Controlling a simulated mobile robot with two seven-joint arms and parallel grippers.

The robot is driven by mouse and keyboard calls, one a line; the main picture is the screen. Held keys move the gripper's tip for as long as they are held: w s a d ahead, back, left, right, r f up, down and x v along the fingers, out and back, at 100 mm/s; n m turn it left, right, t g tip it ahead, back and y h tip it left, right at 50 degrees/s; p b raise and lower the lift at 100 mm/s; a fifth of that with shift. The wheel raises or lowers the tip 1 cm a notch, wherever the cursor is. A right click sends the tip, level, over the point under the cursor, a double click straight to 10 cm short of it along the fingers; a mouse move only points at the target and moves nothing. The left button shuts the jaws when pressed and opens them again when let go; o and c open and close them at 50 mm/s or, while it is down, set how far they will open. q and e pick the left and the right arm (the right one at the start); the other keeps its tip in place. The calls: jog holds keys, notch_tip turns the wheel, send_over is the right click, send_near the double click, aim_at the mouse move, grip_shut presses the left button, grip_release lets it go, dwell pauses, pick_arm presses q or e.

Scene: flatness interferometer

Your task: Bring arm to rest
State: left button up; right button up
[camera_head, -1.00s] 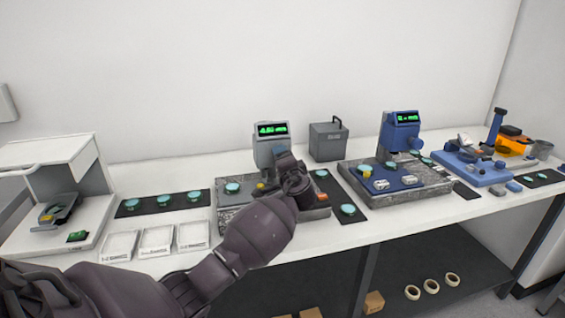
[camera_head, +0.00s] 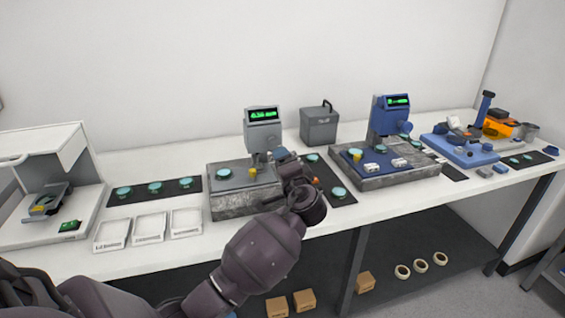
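My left arm comes in from the lower left and reaches up to the front right corner of the grey gauge stand. My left gripper (camera_head: 283,157) is at the end of this arm, mostly hidden behind its own wrist, so its fingers cannot be made out. The grey gauge (camera_head: 262,131) with a green display stands on a granite base (camera_head: 232,205), with a teal disc (camera_head: 225,173) at its left. My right gripper is not in view.
A blue gauge (camera_head: 389,118) stands on a second granite base to the right. White trays (camera_head: 149,228) line the front left, below a dark mat (camera_head: 120,197) with teal discs. A white housing (camera_head: 40,150) is far left. A grey box (camera_head: 318,126) stands behind.

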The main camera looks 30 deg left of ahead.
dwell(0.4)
pick_arm(q)
jog(key=w+d+f+m+t+h, duration=0.1)
jog(key=w+d+m+t+h, duration=0.2)
jog(key=d+h, duration=0.45)
jog(key=s+d+f+n+t+h, duration=0.1)
jog(key=s+d+f+n+h, duration=0.2)
jog(key=s+f+h, duration=0.45)
jog(key=s+a+f+n+g, duration=0.1)
jog(key=s+f+n+g, duration=0.1)
jog(key=s+f, duration=0.8)
jog(key=s+a+f+n+g+y, duration=0.1)
jog(key=s+f+n+g, duration=0.1)
jog(key=s+f, duration=0.9)
jog(key=s, duration=0.7)
jog(key=shift+s, duration=0.25)
